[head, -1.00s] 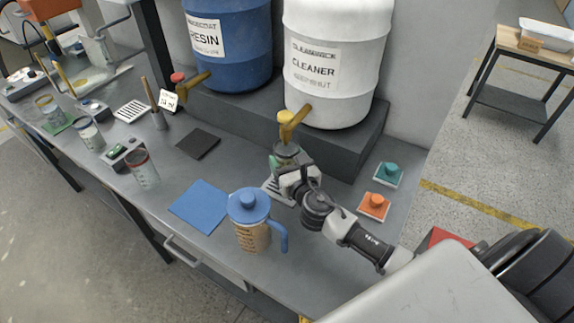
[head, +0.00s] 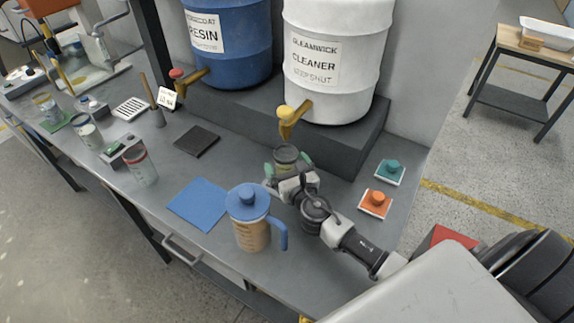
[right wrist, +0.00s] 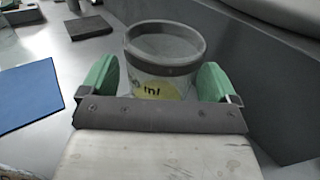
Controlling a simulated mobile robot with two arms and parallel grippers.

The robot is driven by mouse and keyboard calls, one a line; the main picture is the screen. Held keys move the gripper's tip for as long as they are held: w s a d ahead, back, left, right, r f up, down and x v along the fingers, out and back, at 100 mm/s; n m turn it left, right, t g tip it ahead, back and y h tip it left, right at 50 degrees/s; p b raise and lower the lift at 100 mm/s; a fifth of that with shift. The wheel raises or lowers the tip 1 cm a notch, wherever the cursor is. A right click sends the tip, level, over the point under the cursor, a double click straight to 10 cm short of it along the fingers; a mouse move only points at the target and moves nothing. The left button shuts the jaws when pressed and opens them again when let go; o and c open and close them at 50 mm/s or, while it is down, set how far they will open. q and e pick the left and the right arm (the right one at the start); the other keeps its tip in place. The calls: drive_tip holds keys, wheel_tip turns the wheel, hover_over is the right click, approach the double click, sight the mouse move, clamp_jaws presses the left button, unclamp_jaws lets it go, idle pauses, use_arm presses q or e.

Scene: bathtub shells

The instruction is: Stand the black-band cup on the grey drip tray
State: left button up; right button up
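The black-band cup (head: 286,157) stands below the white barrel's tap. It is clear, with a dark band at the rim and a yellow patch low down, and looks upright in the right wrist view (right wrist: 165,50). My right gripper (head: 288,167) is open around it; its green fingertips (right wrist: 157,82) are on both sides, with a gap at the left one. A slatted tray at this spot is now almost wholly hidden by my gripper; I cannot tell how the cup's base meets it. Another slatted tray (head: 131,109) lies at the back left. My left gripper is not in view.
A blue-lidded jug (head: 250,222) stands front left of my right gripper, beside a blue mat (head: 199,204). The tap (head: 291,120) hangs close above the cup. Orange (head: 376,201) and teal (head: 391,171) buttons are to the right. A red-band cup (head: 141,166) stands left.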

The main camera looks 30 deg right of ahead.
drive_tip(key=shift+s+r, duration=0.1)
drive_tip(key=shift+r, duration=0.05)
drive_tip(key=s, duration=0.3)
drive_tip(key=s+b, duration=0.1)
drive_tip(key=s, duration=0.3)
drive_tip(key=s+a, duration=0.1)
drive_tip(key=s, duration=0.2)
drive_tip(key=shift+s, duration=0.3)
drive_tip(key=shift+s+b, duration=0.3)
drive_tip(key=shift+s, duration=0.3)
drive_tip(key=shift+a, duration=0.1)
